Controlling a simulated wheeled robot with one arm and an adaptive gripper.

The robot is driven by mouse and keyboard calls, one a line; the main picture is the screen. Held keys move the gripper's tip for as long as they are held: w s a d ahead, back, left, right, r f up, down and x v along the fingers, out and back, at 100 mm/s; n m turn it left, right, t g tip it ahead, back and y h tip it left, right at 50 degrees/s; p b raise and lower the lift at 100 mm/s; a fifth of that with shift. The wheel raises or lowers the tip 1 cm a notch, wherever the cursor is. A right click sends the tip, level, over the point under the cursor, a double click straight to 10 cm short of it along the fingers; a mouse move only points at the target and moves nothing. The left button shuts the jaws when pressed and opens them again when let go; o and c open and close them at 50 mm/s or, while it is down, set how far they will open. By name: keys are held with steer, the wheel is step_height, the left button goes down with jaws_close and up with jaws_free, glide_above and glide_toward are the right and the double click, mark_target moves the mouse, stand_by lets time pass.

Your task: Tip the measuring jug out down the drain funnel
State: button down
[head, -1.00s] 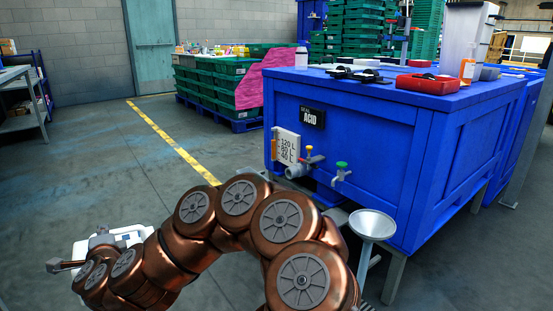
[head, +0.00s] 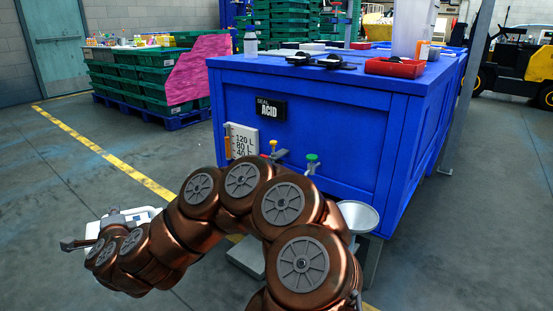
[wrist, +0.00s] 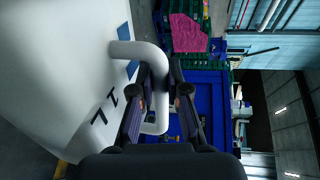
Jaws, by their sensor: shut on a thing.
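The measuring jug is white with dark lettering and a blue patch; it fills the left of the wrist view (wrist: 60,65). My gripper (wrist: 160,80) is shut on its white loop handle (wrist: 151,52). In the head view only a small white part of the jug (head: 128,216) shows at lower left, mostly hidden behind my copper-coloured arm. Its contents and exact tilt cannot be seen. The drain funnel (head: 359,216) is a pale metal cone at the blue container's front right, partly covered by my arm. The jug is well left of it.
A large blue container (head: 320,125) labelled ACID, with a level plate (head: 243,142) and a green-topped tap (head: 312,161), stands ahead. A red tray (head: 394,67) and a bottle (head: 250,42) are on top. Floor is open at left; a yellow forklift (head: 525,65) stands far right.

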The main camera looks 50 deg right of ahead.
steer(key=s+d+f+m+g+h+b, duration=0.1)
steer(key=s+d+g+h+b, duration=0.15)
steer(key=d, duration=1.25)
steer(key=s+d+m+g+h+b, duration=0.1)
steer(key=s+d+m+h, duration=0.15)
steer(key=d, duration=1.15)
steer(key=s+d+r+n+g+h+p, duration=0.1)
steer(key=s+d+g+h, duration=0.1)
steer(key=s+d, duration=0.45)
steer(key=s+d+r+n+g+h+p, duration=0.1)
steer(key=s+d+g+h, duration=0.15)
steer(key=d, duration=0.75)
steer(key=s+d+r+g+h+p, duration=0.1)
steer(key=s+d+g, duration=0.1)
steer(key=s+d, duration=0.45)
steer(key=s+d+f+n+h+p, duration=0.1)
steer(key=s+d+f+n+p, duration=0.1)
steer(key=n+p, duration=0.5)
steer(key=shift+d+f+n+g+h, duration=0.4)
steer(key=shift+d+f+n, duration=0.45)
steer(key=shift+f, duration=0.5)
steer(key=shift+a, duration=0.2)
